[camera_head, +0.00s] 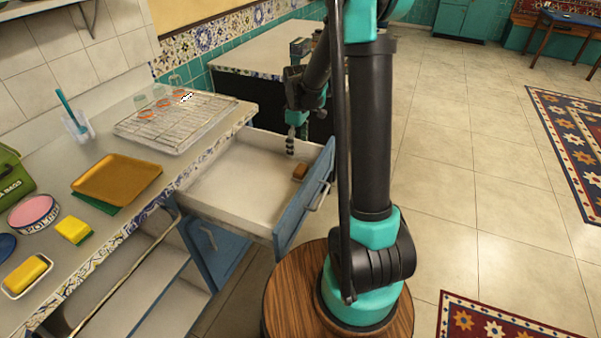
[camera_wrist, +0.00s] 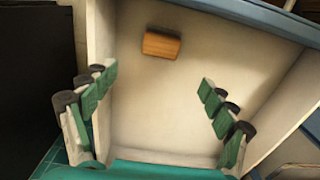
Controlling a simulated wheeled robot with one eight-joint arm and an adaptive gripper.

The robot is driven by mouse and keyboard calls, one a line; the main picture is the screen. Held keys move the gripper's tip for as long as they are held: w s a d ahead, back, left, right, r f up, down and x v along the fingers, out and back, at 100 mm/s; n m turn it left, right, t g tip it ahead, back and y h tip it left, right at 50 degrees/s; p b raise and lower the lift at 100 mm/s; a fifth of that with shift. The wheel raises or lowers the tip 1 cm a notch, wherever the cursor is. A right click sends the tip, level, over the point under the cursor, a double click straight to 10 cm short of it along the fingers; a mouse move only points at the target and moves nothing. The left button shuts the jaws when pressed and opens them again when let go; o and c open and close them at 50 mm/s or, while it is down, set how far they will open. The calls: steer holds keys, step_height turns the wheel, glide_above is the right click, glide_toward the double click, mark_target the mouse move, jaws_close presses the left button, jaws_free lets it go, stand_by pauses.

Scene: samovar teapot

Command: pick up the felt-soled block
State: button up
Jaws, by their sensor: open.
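The block (camera_wrist: 161,45) is a small wooden-brown piece lying on the pale floor of the open drawer (camera_head: 222,195). It also shows in the head view (camera_head: 300,172), near the drawer's front. Its felt sole cannot be made out. My gripper (camera_head: 290,147) hangs over the drawer, to the left of and behind the block in the head view. In the wrist view my gripper (camera_wrist: 158,82) has its two green-padded fingers spread wide with nothing between them. The block lies beyond the fingertips, toward the top of that view, apart from both.
The blue drawer front (camera_head: 305,205) and pale side walls surround the block. The counter on the left holds a wire rack with glasses (camera_head: 180,121), a yellow tray (camera_head: 117,180), sponges (camera_head: 74,229) and a pink-topped tin (camera_head: 34,213). Open tiled floor lies to the right.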

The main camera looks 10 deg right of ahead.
mark_target(299, 168)
steer(key=f, duration=1.1)
steer(key=shift+s+d+f, duration=0.1)
steer(key=shift+d+f, duration=0.1)
steer(key=shift+f, duration=0.05)
steer(key=c, duration=1.2)
